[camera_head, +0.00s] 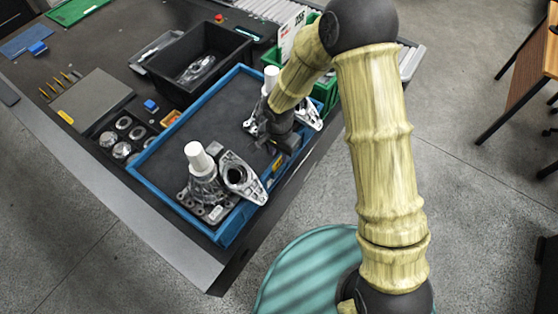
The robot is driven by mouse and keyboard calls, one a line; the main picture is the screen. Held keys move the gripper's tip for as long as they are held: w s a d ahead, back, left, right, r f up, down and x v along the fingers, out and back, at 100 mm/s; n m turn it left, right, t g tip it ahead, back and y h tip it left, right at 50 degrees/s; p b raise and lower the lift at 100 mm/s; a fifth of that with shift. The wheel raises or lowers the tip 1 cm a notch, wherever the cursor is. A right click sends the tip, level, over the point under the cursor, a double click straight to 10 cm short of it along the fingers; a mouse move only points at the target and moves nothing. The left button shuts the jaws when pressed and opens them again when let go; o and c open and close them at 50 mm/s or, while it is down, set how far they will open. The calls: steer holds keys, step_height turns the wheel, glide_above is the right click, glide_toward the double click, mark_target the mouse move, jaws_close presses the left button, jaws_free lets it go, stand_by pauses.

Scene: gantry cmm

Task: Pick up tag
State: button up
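I cannot tell for sure which thing is the tag. A small white label (215,212) lies on the base of the near metal casting (204,186), which stands in the blue-rimmed tray (153,156). A larger white card (290,36) with green and red print stands upright at the green bin (326,90). My gripper (271,152) is dark and hangs over the right part of the tray, beside the far metal casting (253,118). It is apart from the near label and the card. Its fingers are small and dark, so their opening cannot be made out.
A black bin (240,55) with a metal part stands behind the tray. A grey plate (93,100), several metal rings (122,122) and a blue block (150,104) lie to the left. The tray's middle is bare. The table's front edge (225,275) is close to the tray.

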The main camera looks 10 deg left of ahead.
mark_target(279, 163)
steer(key=shift+f, duration=1.05)
steer(key=shift+c, duration=0.2)
jaws_close()
